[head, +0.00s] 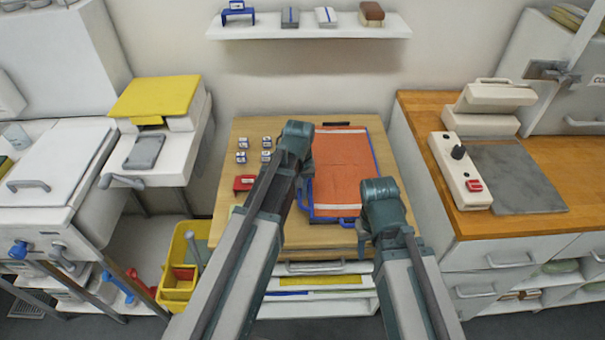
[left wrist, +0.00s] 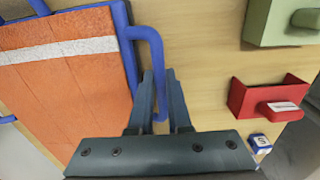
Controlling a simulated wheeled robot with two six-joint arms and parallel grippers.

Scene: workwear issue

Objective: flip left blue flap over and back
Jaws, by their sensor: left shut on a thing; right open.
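An orange panel (head: 345,165) with blue edging and pale stripes lies flat on the wooden table; it also fills the left of the left wrist view (left wrist: 65,85). A blue loop-shaped flap (left wrist: 155,50) sticks out from its edge, and its end lies between the fingers of my left gripper (left wrist: 160,98), which is shut on it. In the head view the left gripper (head: 301,180) is at the panel's left edge, partly hidden by its own arm. My right gripper (head: 362,235) is open, by the panel's near right corner. Another blue loop (head: 349,222) shows there.
A red holder (head: 244,183) and several small white-and-blue boxes (head: 266,141) stand left on the table. A green block (left wrist: 280,22) shows in the left wrist view. A yellow bin (head: 178,270) stands on the floor. A wall shelf (head: 308,27) hangs behind.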

